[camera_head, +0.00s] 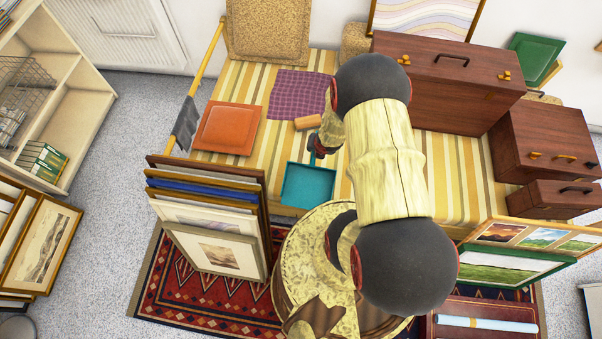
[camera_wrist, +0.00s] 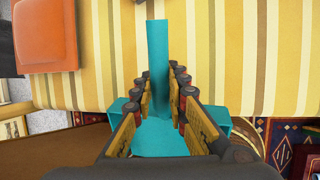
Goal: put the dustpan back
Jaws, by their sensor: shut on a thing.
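The dustpan (camera_head: 308,184) is teal, with a flat square pan and a straight handle. In the head view its pan shows at the front edge of the yellow striped cover (camera_head: 268,148), below my gripper (camera_head: 318,146). In the wrist view the dustpan's handle (camera_wrist: 158,60) runs up between the two fingers of my gripper (camera_wrist: 160,100), and its pan spreads below them. My gripper is shut on the dustpan. In the head view my arm hides part of the cover, and I cannot tell whether the pan touches it.
An orange cushion (camera_head: 228,128), a purple checked cloth (camera_head: 300,94) and a tan block (camera_head: 308,122) lie on the cover. Brown cases (camera_head: 447,85) stand at the right. Framed prints (camera_head: 215,225) stand upright at the front left. A grey-headed broom (camera_head: 186,122) leans at the left.

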